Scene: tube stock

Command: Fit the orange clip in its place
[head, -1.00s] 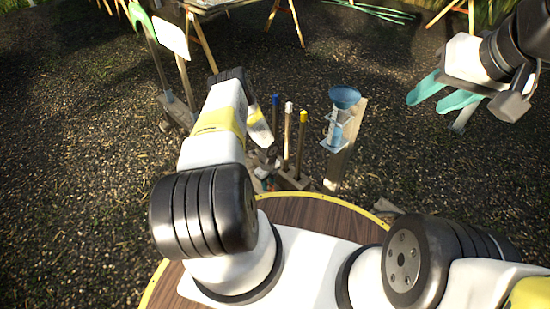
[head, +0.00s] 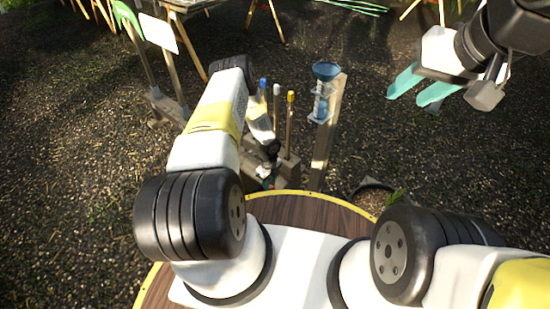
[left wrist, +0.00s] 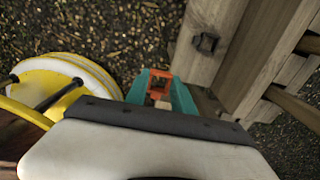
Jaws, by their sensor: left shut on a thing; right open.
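In the left wrist view an orange clip (left wrist: 160,77), a small square frame, is held between the teal fingers of my left gripper (left wrist: 160,94). A wooden post (left wrist: 222,60) stands close to the right of it, with a small dark square fitting (left wrist: 207,42) on its face. The clip appears apart from the post. In the head view my left gripper (head: 268,182) is low beside the wooden stand, mostly hidden by its own wrist; the clip cannot be made out there. My right gripper (head: 423,88) is open and empty, raised at the right.
Stakes with blue (head: 263,83), white (head: 277,90) and yellow (head: 291,96) tops stand close behind my left gripper. A post (head: 327,145) carrying a blue funnel (head: 326,71) stands right of them. A white board (head: 158,33) is at the left. Gravel on the right is mostly clear.

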